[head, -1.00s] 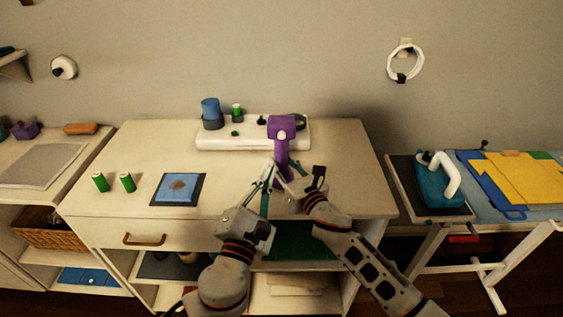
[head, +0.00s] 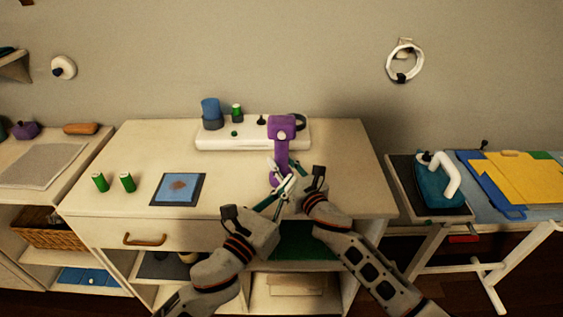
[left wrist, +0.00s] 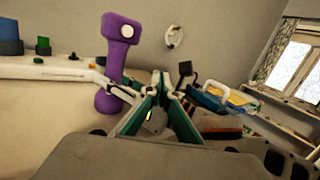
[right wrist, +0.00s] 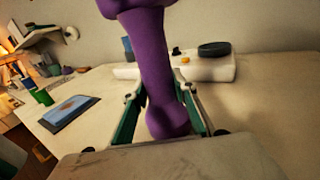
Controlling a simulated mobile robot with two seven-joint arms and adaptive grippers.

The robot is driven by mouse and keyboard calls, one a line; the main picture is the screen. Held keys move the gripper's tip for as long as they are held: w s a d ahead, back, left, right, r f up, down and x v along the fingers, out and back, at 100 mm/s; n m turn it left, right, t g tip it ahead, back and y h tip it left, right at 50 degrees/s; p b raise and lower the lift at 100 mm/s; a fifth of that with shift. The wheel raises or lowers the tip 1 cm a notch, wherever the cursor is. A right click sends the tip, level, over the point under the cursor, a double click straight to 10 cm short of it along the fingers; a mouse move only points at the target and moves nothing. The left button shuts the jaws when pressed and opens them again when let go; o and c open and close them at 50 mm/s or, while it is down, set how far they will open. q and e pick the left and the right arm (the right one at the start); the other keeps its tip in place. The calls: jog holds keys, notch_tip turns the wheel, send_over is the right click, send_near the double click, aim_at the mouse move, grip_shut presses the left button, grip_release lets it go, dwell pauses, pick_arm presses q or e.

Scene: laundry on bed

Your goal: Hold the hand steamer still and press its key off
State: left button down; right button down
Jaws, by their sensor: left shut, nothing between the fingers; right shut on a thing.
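The purple hand steamer (head: 281,131) stands upright at the front of the white dock, with a round white disc on its head; the disc also shows in the left wrist view (left wrist: 127,31). My right gripper (right wrist: 160,88) is shut on the steamer's handle (right wrist: 148,50), one finger on each side. My left gripper (head: 289,181) is shut and empty, in front of the lower handle in the head view. In the left wrist view its closed tips (left wrist: 160,76) lie right of the handle, apart from it. I cannot make out which part is the key.
Two green spools and a blue pad (head: 178,189) lie left. An ironing board with an iron (head: 443,182) stands right.

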aim_at(279, 146)
pick_arm(q)
notch_tip(279, 146, up, 5)
jog(key=a+n+t+h, duration=0.15)
jog(key=n+h, duration=0.25)
jog(key=n, duration=0.8)
jog(key=shift+w+a+r, duration=0.1)
jog(key=shift+w+a, duration=0.05)
jog(key=shift+w, duration=1.9)
jog(key=shift+w+a, duration=0.1)
jog(key=shift+w, duration=1.95)
jog(key=shift+w, duration=0.1)
